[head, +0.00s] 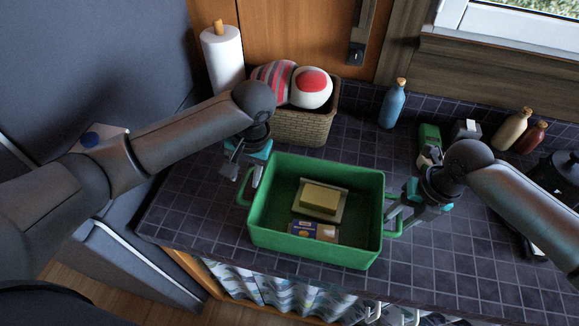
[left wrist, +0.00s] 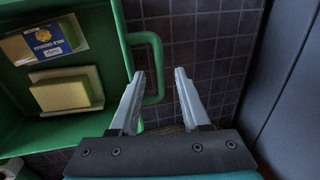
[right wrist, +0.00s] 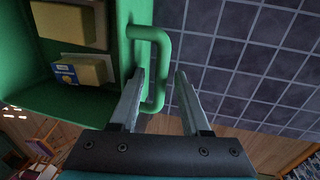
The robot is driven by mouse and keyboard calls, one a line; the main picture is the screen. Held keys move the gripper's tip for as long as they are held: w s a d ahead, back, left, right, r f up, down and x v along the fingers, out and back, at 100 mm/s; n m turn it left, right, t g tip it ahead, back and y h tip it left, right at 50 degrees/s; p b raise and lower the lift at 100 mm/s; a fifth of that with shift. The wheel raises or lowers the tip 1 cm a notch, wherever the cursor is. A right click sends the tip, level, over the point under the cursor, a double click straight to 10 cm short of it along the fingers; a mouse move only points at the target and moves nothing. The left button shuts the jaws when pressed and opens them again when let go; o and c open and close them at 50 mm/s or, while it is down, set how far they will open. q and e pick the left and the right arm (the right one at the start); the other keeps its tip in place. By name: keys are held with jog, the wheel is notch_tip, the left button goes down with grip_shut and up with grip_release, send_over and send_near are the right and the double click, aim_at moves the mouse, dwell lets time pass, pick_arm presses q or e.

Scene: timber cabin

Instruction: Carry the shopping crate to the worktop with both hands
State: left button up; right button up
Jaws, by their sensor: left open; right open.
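The green shopping crate (head: 268,232) stands upright on the dark tiled worktop (head: 450,245). It holds a yellow block on a pale tray (head: 320,199) and a small blue-labelled packet (head: 312,231). My left gripper (head: 245,172) is open at the crate's left handle; in the left wrist view that handle (left wrist: 158,68) shows between the finger lines. My right gripper (head: 393,213) is open at the right handle; in the right wrist view that handle (right wrist: 162,62) also shows between the fingers. Neither gripper is closed on a handle. Whether the fingers touch them I cannot tell.
A wicker basket (head: 303,128) with a striped item and a red-white one stands behind the crate, beside a paper roll (head: 222,62). A blue bottle (head: 393,104), other bottles (head: 511,128) and a dark pot (head: 560,172) stand right. The worktop's front edge is close before the crate.

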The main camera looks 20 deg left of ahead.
jog(key=shift+r, duration=0.15)
pick_arm(q)
jog(key=r, duration=0.2)
jog(key=d+r, duration=0.1)
jog(key=r, duration=0.2)
jog(key=shift+r, duration=0.1)
pick_arm(e)
notch_tip(320, 180, up, 12)
jog(key=d, duration=0.2)
jog(key=shift+d+f, duration=0.15)
jog(key=shift+f, duration=0.1)
